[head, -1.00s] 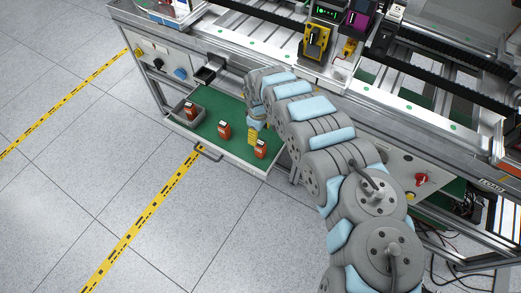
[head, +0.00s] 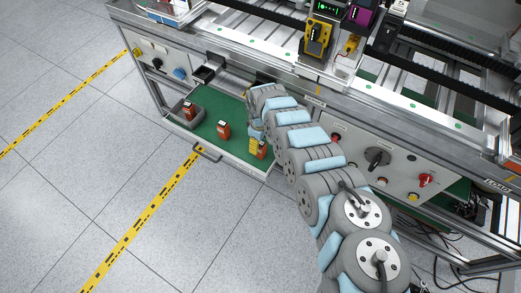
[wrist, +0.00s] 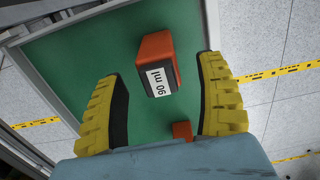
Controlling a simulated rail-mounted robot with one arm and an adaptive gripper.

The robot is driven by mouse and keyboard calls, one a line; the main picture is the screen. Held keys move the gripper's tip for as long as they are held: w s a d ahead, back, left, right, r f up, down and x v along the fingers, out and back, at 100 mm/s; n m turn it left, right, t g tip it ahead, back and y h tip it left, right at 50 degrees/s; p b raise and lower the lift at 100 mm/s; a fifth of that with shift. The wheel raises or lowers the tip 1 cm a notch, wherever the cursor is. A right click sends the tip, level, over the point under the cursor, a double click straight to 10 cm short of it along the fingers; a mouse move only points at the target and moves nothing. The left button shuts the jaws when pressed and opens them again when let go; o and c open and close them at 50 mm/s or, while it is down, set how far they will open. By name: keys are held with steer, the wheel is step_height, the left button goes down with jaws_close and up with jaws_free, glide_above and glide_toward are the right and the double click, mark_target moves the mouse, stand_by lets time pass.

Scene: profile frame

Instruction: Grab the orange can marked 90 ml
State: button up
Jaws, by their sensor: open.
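The orange can marked 90 ml (wrist: 157,62) is a box-shaped can with a white label, standing on the green drawer floor. In the wrist view it lies ahead, between the lines of my two yellow fingers. My gripper (wrist: 157,78) is open and empty, with a gap on each side of the can. In the head view my gripper (head: 254,145) is down in the drawer, overlapping the rightmost orange can (head: 262,151), which seems to be the same one and is partly hidden. Its label cannot be read there.
The open drawer (head: 238,164) has low metal walls and a front handle. Part of an orange object (wrist: 182,130) shows near the right finger. The bench frame rises behind.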

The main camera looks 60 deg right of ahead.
step_height(320, 180, down, 4)
steer(key=shift+s+r+b, duration=0.1)
steer(key=shift+s+b, duration=0.05)
steer(key=shift+b, duration=0.7)
steer(key=shift+r, duration=0.1)
jaws_close()
